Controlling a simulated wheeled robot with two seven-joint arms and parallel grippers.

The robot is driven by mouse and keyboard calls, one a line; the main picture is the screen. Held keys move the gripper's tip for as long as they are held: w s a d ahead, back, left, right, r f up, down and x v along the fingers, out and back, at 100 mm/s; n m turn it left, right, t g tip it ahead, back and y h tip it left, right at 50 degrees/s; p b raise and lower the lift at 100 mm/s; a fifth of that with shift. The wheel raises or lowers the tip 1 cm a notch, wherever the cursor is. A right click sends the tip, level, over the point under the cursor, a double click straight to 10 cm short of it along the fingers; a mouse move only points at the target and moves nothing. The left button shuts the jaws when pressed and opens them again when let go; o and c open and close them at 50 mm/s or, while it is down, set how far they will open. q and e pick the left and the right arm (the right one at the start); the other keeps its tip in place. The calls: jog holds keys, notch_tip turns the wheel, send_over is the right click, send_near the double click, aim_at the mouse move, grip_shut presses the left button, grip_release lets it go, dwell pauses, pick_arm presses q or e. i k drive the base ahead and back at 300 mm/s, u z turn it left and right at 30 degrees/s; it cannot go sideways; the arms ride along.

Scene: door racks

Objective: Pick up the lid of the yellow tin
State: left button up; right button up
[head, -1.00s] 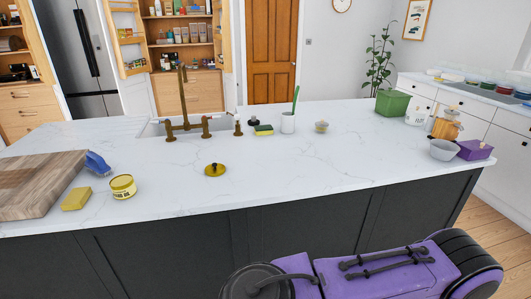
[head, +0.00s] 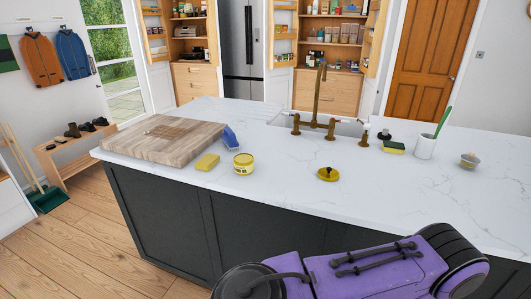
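The yellow tin (head: 243,164) stands on the white island worktop, right of the cutting board. A round yellow lid with a dark knob (head: 328,174) lies flat on the worktop to the right of the tin, apart from it. Neither of my grippers shows in the head view.
A yellow sponge (head: 207,162), a blue brush (head: 230,138) and a wooden board (head: 163,139) lie left of the tin. A brass tap (head: 318,105) and sink stand behind. A white cup with a green brush (head: 424,146) is at right. The worktop around the lid is clear.

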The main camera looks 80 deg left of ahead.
aim_at(327, 174)
jog(key=u, duration=2.4)
